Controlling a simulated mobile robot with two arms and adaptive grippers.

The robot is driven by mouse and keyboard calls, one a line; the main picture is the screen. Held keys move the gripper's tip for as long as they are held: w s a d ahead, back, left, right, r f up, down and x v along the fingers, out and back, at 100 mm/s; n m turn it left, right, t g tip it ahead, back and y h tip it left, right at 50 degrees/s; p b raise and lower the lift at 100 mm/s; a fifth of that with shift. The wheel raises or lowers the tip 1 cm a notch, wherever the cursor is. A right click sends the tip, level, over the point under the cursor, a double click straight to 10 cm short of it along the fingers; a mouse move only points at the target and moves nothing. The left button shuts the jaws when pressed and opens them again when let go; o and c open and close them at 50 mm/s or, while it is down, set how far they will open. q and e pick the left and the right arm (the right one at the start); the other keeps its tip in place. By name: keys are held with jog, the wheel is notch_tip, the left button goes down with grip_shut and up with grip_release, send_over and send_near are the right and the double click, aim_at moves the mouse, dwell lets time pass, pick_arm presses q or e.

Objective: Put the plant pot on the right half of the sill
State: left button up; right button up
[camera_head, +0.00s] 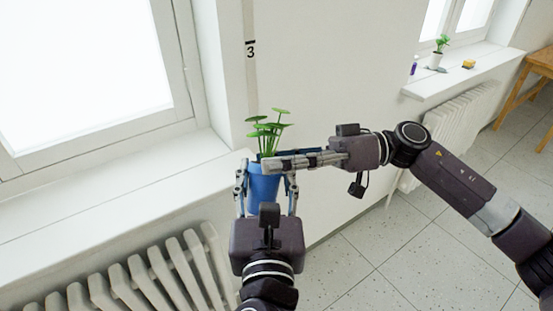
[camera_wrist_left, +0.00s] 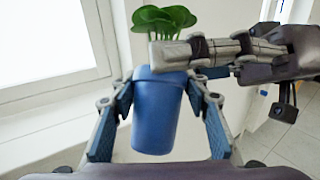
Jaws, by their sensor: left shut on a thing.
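The blue plant pot (camera_head: 263,190) with round green leaves is upright at the right end of the near window sill (camera_head: 120,190). My left gripper (camera_head: 266,172) is shut on it, one finger on each side. In the left wrist view the pot (camera_wrist_left: 158,112) sits between the blue-padded fingers (camera_wrist_left: 160,95). I cannot tell whether its base touches the sill. My right gripper (camera_head: 268,164) reaches in from the right, its fingers across the pot's rim and lower leaves. They overlap edge-on, so their opening and any contact are unclear.
A white radiator (camera_head: 150,275) stands below the near sill. The near sill is bare to the left of the pot. A farther sill (camera_head: 430,87) at the upper right holds another small plant (camera_head: 438,52), a purple bottle (camera_head: 413,66) and a yellow item (camera_head: 468,64). A wooden table (camera_head: 543,62) stands far right.

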pick_arm(q)
jog(key=shift+r, duration=0.1)
pick_arm(e)
jog(key=c, duration=1)
pick_arm(q)
jog(key=o, duration=1.6)
pick_arm(e)
jog(key=shift+c, duration=1.1)
pick_arm(q)
jog(key=shift+f, duration=0.2)
